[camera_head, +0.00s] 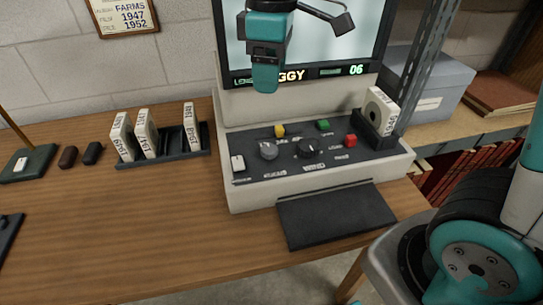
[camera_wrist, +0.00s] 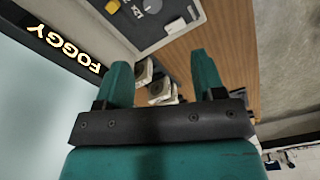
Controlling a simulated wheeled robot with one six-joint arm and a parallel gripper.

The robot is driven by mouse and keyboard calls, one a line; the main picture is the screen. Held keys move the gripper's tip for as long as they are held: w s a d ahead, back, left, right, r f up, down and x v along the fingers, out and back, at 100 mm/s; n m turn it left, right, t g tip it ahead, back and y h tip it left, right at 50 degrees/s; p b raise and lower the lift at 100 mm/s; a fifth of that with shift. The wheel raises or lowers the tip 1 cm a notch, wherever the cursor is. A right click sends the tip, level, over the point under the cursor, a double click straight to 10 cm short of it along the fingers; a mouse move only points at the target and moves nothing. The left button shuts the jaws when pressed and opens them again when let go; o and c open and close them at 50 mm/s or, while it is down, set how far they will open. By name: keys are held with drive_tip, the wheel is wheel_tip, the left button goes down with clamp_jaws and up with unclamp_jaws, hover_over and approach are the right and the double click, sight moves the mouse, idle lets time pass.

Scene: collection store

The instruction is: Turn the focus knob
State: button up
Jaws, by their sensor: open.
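The focus knob (camera_head: 268,150) is a round grey knob at the left of the reader's dark control panel (camera_head: 252,171), above a small blurred label. A grey knob (camera_wrist: 153,5), seemingly the same one, shows at the top edge of the wrist view, partly cut off. My gripper (camera_head: 265,82) is in front of the screen, above and behind the knob and apart from it. In the wrist view my gripper (camera_wrist: 160,65) has its two teal fingers spread, with nothing between them. The screen (camera_head: 340,40) reads "FOGGY" in the wrist view.
A black knob (camera_head: 310,148), yellow (camera_head: 279,130), green (camera_head: 323,124) and red (camera_head: 350,140) buttons and a white switch (camera_head: 237,163) share the panel. A boxed reel (camera_head: 381,108) stands at its right. A rack (camera_head: 178,155) holds white boxes at left.

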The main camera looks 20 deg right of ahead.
drive_tip(key=w, duration=0.1)
drive_tip(key=b, duration=0.2)
approach(269, 149)
wheel_tip(269, 149, down, 9)
drive_tip(key=shift+f, duration=0.1)
drive_tip(key=shift+c, duration=0.4)
drive_tip(key=c, duration=0.8)
drive_tip(key=shift+c, duration=0.2)
